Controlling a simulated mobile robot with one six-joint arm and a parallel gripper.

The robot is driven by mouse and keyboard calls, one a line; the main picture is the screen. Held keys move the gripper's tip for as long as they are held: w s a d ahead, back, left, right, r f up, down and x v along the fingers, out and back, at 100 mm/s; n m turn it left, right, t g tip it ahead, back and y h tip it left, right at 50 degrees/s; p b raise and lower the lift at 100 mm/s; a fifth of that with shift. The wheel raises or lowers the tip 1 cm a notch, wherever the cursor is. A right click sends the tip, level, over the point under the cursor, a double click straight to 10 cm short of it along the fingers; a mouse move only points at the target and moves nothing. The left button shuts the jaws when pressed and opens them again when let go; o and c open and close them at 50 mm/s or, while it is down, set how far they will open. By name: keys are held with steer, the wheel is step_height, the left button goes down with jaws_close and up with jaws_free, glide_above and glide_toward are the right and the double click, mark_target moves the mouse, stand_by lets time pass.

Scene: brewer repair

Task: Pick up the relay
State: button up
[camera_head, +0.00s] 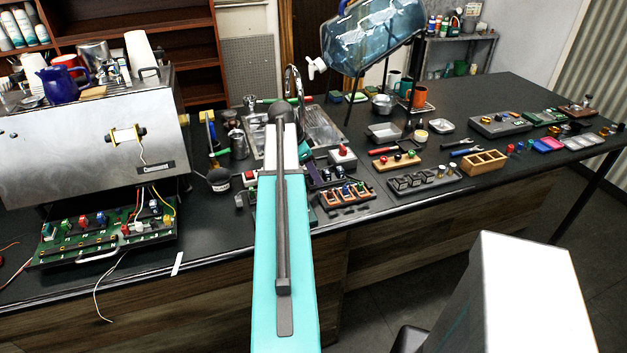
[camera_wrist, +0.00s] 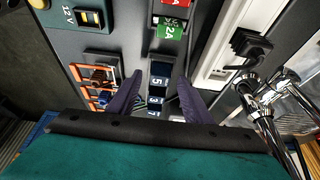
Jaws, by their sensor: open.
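My gripper (camera_wrist: 160,82) is open in the wrist view, with its two dark purple fingers pointing down and apart. Between them lies a narrow dark strip (camera_wrist: 157,88) with blue blocks and white numbers; I cannot tell whether the fingers touch it. No part is clearly marked as the relay. A dark block stands in an orange-framed rack (camera_wrist: 79,72) left of the fingers and may be it, but I cannot tell.
Red and green labelled blocks (camera_wrist: 170,31) lie beyond the fingers. A metal tap (camera_wrist: 262,105) rises close on the right.

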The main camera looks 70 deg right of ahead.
steer(key=shift+c, duration=0.2)
steer(key=c, duration=1.1)
steer(key=shift+r, duration=0.1)
steer(key=shift+r+b, duration=0.85)
steer(key=shift+r, duration=0.65)
steer(key=s+a+b, duration=0.1)
steer(key=a, duration=0.4)
steer(key=s+a+r+b, duration=0.1)
steer(key=a, duration=0.4)
steer(key=s+a+b, duration=0.1)
steer(key=a+b, duration=0.1)
steer(key=a, duration=0.3)
steer(key=shift+a+r, duration=0.35)
steer(key=shift+r, duration=0.05)
steer(key=shift+s, duration=0.1)
